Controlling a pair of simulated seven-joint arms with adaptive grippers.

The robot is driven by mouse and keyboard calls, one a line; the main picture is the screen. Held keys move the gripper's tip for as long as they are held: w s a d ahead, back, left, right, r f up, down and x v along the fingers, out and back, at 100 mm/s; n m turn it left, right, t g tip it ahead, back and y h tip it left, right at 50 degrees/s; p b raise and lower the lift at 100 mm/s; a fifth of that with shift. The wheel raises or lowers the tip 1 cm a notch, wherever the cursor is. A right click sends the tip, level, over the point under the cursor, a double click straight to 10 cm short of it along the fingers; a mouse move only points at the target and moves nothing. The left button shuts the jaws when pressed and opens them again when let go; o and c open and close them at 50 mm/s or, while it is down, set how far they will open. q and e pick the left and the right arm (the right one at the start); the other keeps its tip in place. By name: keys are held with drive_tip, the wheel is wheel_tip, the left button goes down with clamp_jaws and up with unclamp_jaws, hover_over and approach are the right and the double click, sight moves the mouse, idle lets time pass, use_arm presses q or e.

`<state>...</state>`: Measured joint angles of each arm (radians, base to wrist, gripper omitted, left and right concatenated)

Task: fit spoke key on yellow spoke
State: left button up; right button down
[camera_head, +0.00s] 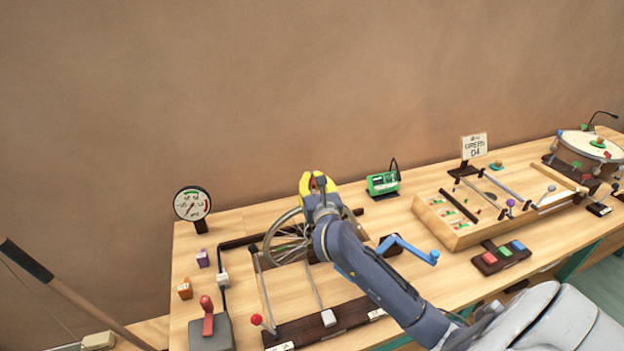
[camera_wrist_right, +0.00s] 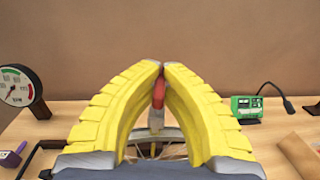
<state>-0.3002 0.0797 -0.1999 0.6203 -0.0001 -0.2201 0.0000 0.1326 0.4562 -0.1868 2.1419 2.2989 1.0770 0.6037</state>
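My right gripper (camera_head: 318,178) has yellow fingers and is over the top of the spoked wheel (camera_head: 270,247), at the back of the bench. In the right wrist view its fingertips (camera_wrist_right: 163,68) come together on a small red-handled tool with a pale metal lower end (camera_wrist_right: 158,93), which looks like the spoke key. The tool points down towards the wheel (camera_wrist_right: 172,132), seen between the fingers. The fingers and arm hide part of the wheel. My left gripper is not in view.
A round dial gauge (camera_head: 192,204) stands left of the wheel. A green device (camera_head: 382,183) is to the right. A blue crank (camera_head: 410,249) sits beside my right forearm. A wooden string box (camera_head: 440,230) and a drum (camera_head: 590,146) stand farther right. The wall is behind.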

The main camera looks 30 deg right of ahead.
drive_tip(key=shift+f, duration=0.9)
drive_tip(key=c, duration=1.5)
unclamp_jaws()
drive_tip(key=shift+s, duration=0.1)
drive_tip(key=v, duration=1.2)
